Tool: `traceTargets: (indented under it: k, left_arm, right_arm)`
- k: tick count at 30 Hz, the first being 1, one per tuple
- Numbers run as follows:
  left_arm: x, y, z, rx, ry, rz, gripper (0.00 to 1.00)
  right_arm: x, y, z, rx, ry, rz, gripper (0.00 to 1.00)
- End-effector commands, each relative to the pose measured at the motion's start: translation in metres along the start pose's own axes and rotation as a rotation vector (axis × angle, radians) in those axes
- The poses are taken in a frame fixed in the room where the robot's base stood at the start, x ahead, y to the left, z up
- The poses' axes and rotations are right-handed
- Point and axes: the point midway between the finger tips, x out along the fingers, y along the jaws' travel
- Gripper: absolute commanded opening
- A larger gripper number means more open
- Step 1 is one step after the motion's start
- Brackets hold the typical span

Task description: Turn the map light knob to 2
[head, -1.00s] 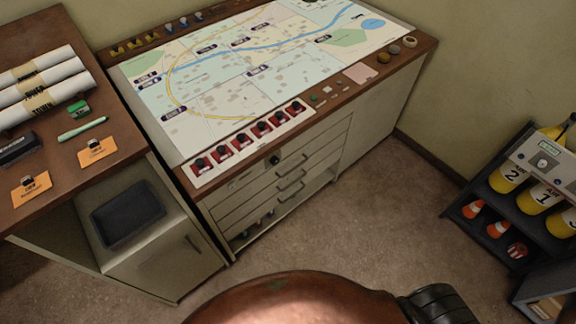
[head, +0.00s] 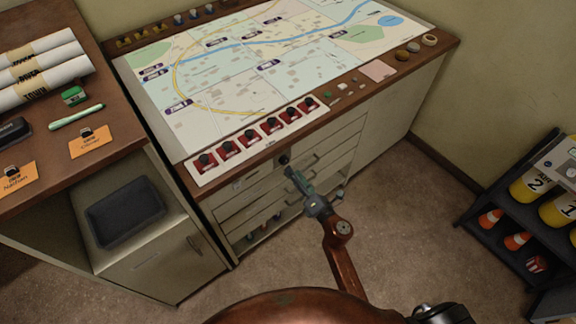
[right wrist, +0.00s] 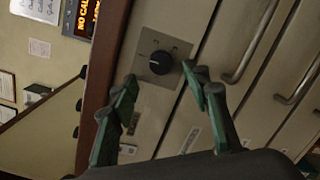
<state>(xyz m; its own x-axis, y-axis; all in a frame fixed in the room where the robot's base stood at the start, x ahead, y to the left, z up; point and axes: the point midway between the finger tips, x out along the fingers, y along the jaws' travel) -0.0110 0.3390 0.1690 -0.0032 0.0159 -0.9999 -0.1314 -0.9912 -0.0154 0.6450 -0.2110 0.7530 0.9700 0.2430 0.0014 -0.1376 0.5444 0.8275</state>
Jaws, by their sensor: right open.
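The map light knob (right wrist: 160,62) is a round black knob on a square grey plate on the front of the map cabinet. A small pale mark shows on its left part in the right wrist view; I cannot read the plate's numbers. In the head view the knob (head: 284,159) is a dark dot below the cabinet's top edge. My right gripper (head: 292,172) is just in front of it. In the right wrist view its open green-tipped fingers (right wrist: 160,80) stand on either side of the knob's lower part, with nothing held. I cannot tell whether they touch it. My left gripper is out of view.
The map table (head: 250,75) carries a row of red blocks with black tops (head: 251,136) along its front edge, above the knob. Drawer handles (right wrist: 250,40) stick out right of the knob in the right wrist view. A rack of yellow cylinders (head: 530,184) stands at the right.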

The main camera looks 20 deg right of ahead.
Motion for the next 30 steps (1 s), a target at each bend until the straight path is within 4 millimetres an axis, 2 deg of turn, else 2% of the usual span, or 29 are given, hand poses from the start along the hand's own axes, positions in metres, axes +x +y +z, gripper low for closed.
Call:
traceTargets:
  k: [1, 6, 12, 21, 30]
  left_arm:
    - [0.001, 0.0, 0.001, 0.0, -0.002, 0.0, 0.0]
    - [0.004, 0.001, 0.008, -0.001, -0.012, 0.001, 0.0]
    - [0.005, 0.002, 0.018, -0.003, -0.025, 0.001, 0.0]
    - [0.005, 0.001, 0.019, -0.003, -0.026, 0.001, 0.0]
    - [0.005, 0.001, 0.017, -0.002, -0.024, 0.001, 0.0]
  right_arm:
    - [0.01, 0.0, 0.0, 0.001, 0.0, 0.002, 0.44]
    - [0.035, 0.0, -0.001, 0.002, 0.001, 0.001, 0.44]
    - [0.051, -0.001, -0.001, 0.004, 0.001, -0.001, 0.44]
    - [0.052, -0.001, -0.001, 0.005, 0.0, -0.002, 0.43]
    - [0.052, -0.001, 0.0, 0.005, 0.0, -0.002, 0.22]
